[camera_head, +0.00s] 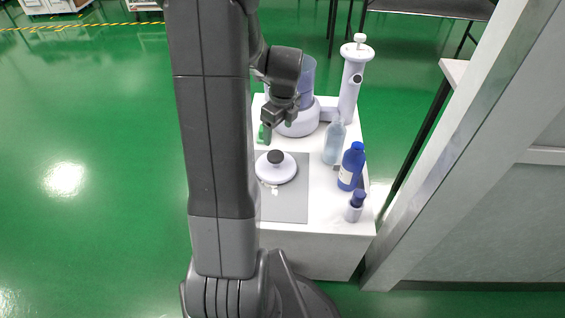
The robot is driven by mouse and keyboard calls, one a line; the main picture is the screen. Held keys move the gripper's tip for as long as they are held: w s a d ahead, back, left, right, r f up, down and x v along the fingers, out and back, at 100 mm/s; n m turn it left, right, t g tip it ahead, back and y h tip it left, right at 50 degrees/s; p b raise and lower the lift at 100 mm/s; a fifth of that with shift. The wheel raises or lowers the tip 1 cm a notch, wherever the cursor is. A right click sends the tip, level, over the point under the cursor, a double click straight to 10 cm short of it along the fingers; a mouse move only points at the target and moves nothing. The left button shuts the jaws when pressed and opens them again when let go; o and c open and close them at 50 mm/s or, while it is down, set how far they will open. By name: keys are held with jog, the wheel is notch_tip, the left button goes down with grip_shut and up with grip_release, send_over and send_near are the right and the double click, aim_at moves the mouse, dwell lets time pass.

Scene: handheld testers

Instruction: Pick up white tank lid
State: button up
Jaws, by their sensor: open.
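The white tank lid (270,172) is a round white disc with a dark knob on top. It lies on a grey mat (290,208) on the white table. My gripper (265,133) hangs above and behind the lid, apart from it, with a green part showing at its tip. It is open, and nothing shows between its fingers. My arm covers the left side of the table and may hide part of the mat.
Behind the gripper stands a white device with a clear bluish tank (307,75) and a white column (352,85). A clear bottle (334,143), a blue bottle (351,167) and a small blue-capped container (355,207) line the table's right side. A grey frame (450,150) rises at right.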

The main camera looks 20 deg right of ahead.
jog(key=b, duration=0.2)
send_over(276, 156)
jog(key=f, duration=0.8)
jog(key=shift+s, duration=0.25)
jog(key=shift+w+f+b, duration=0.2)
jog(key=shift+f+b, duration=0.35)
jog(key=shift+f, duration=0.8)
jog(key=shift+w+f+b, duration=0.2)
jog(key=shift+f+b, duration=0.35)
jog(key=shift+f, duration=0.75)
jog(key=c, duration=1.1)
